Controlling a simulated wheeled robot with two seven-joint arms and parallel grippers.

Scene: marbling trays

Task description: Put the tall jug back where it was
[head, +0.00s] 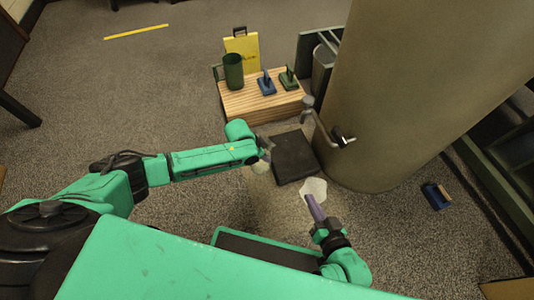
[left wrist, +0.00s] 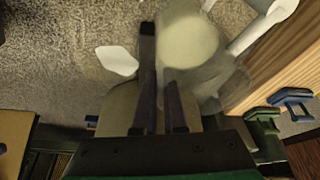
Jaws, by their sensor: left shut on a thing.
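My left gripper (head: 266,147) is shut on a pale, translucent vessel, which looks like the tall jug (head: 260,164). In the left wrist view the jug (left wrist: 188,42) shows between and beyond the dark fingers (left wrist: 160,95), with a cloudy round face towards the camera. It is hard to tell how far it tilts. In the head view it hangs just left of a dark square slab (head: 294,157). My right gripper (head: 322,224) is at the lower right, beside a purple handle-like piece (head: 315,208) with a white flat part (head: 313,187). Its jaws are unclear.
A striped wooden platform (head: 245,106) holds a dark green cylinder (head: 233,71), a blue tool (head: 266,83) and a green tool (head: 288,79). A bent metal pipe (head: 318,123) sticks out beside a thick column (head: 405,80). A blue brush-like thing (head: 436,196) lies right.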

